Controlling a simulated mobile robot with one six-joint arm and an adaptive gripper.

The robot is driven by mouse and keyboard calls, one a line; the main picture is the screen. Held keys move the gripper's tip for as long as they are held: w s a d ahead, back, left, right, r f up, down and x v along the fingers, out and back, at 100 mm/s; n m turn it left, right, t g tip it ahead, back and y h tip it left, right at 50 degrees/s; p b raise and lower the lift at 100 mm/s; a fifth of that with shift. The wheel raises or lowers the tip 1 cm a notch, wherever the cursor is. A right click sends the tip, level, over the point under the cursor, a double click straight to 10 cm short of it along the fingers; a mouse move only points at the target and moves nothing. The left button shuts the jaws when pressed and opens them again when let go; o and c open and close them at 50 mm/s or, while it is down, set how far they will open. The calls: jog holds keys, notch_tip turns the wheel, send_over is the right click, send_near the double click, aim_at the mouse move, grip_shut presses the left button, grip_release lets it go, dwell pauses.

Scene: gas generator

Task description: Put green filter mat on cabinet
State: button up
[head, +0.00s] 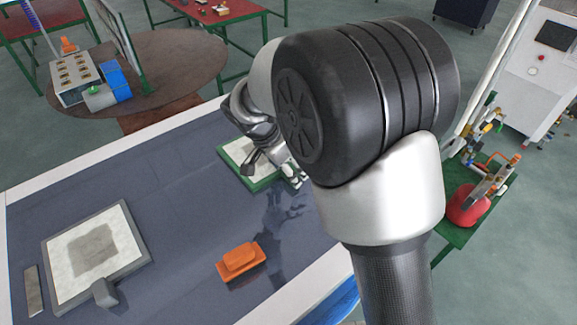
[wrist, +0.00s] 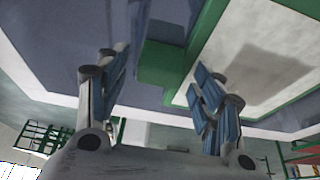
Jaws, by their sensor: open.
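The green filter mat (head: 263,184), a pale sheet in a green frame, lies on the blue-grey table top near its far edge, partly hidden by my arm. My gripper (head: 252,163) is over its left side in the head view. In the wrist view the mat's green frame (wrist: 212,32) and its block-like green handle (wrist: 163,62) show. My open gripper (wrist: 160,82) has the handle between its two fingers in the picture; whether they touch it I cannot tell. A white cabinet (head: 545,65) stands at the right; a dark cabinet (head: 467,10) stands at the back.
A grey-framed mat (head: 132,232) with a grey handle lies at the table's left, beside a thin grey strip (head: 33,292). An orange block (head: 241,262) lies near the front edge. A round brown table (head: 185,65) with equipment stands behind. The table's middle is clear.

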jog(key=p+v, duration=0.1)
jog(key=v, duration=1.1)
jog(key=s+d+r+n+y, duration=0.2)
jog(key=s+d+r+n, duration=0.3)
jog(key=s+d, duration=0.5)
jog(key=s+d+n+t+y, duration=0.1)
jog(key=s+d+n, duration=0.1)
jog(key=s, duration=0.6)
jog(key=s+d+f+n+t, duration=0.1)
jog(key=s+d+n, duration=0.1)
jog(key=s+n, duration=0.2)
jog(key=s, duration=0.3)
jog(key=shift+s+y, duration=0.4)
jog(key=shift+f, duration=0.1)
